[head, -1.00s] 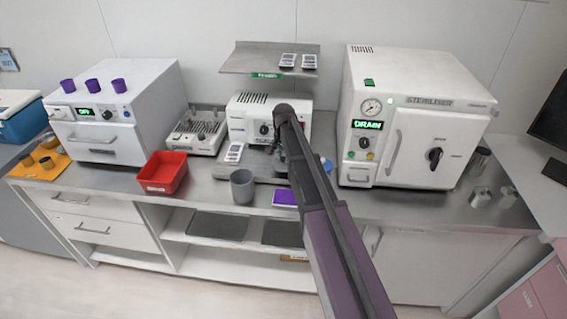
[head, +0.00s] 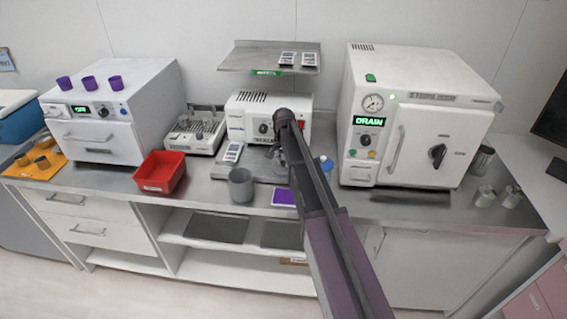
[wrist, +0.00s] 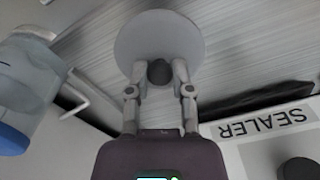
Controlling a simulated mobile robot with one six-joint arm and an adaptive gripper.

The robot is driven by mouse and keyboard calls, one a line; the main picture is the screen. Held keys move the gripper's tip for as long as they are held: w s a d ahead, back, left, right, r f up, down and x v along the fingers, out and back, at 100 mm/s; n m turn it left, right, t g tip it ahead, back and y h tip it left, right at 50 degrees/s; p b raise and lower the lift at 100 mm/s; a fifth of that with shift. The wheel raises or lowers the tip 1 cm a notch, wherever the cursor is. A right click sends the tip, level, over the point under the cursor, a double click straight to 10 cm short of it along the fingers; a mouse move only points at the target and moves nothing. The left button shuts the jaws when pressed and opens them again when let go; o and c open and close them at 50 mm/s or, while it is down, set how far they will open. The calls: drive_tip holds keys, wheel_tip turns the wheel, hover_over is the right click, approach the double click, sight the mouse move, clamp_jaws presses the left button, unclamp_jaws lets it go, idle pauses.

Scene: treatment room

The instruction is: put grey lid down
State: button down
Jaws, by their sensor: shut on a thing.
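In the wrist view, the grey lid (wrist: 158,32) is a flat round disc with a dark knob. My gripper (wrist: 159,72) is shut on the knob, with one finger on each side. The lid is over a grey, streaked surface; I cannot tell whether it touches it. In the head view, my arm hides most of the gripper and lid, in front of the sealer (head: 246,117). An open grey cup (head: 241,187) stands on the counter to the left of my arm.
A red bin (head: 160,174) stands left of the cup, and a purple pad (head: 284,197) lies right of it. A blue-capped bottle (head: 327,164) is close to my arm. The steriliser (head: 414,125) stands at right. A shelf (head: 262,59) overhangs the sealer.

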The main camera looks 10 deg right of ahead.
sight(283, 161)
drive_tip(key=shift+f, duration=0.1)
drive_tip(key=c, duration=0.5)
unclamp_jaws()
wheel_tip(283, 161, up, 12)
drive_tip(key=p, duration=1.2)
idle(0.6)
drive_tip(key=s+n, duration=0.8)
drive_tip(key=s, duration=2.1)
drive_tip(key=shift+s, duration=0.15)
